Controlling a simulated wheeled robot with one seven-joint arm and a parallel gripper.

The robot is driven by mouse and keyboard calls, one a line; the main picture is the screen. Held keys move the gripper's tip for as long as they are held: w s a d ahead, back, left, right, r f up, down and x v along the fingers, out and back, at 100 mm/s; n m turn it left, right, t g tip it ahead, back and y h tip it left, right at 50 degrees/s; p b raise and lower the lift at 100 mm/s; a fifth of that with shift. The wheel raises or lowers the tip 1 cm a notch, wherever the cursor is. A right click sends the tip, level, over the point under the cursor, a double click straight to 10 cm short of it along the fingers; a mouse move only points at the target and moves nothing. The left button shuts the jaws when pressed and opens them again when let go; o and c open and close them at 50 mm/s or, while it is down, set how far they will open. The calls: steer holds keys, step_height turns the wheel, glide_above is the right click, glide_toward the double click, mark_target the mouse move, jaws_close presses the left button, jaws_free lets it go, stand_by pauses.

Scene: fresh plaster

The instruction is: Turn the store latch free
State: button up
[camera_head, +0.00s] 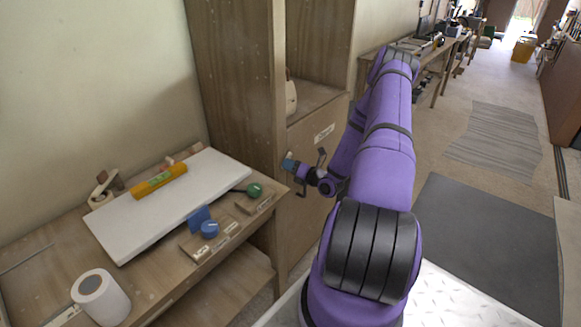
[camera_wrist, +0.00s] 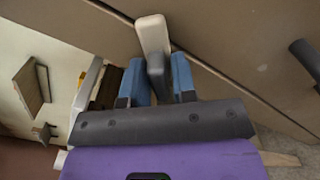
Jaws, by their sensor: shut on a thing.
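The store latch is a pale bar (camera_wrist: 152,33) with a dark grey grip part (camera_wrist: 157,72), seen in the wrist view at the seam beside the store door. My gripper (camera_wrist: 158,88) has its blue fingers on both sides of the grey part and is shut on it. In the head view my gripper (camera_head: 290,164) is at the left edge of the store door (camera_head: 303,215), and the latch is too small or hidden to make out there. The door lies flush under its open shelf and carries a white label (camera_head: 324,134).
A dark handle (camera_wrist: 304,60) stands out from the door in the wrist view.

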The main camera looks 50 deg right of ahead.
steer(key=n, duration=0.4)
steer(key=shift+a+r+n, duration=0.1)
steer(key=shift+a+n, duration=0.15)
steer(key=shift+n, duration=0.05)
steer(key=shift+s+a+n, duration=0.1)
steer(key=shift+a+n, duration=0.1)
steer(key=shift+n, duration=2.1)
steer(key=o, duration=0.7)
steer(key=s, duration=1)
steer(key=shift+s+d, duration=0.4)
steer(key=shift+r, duration=0.1)
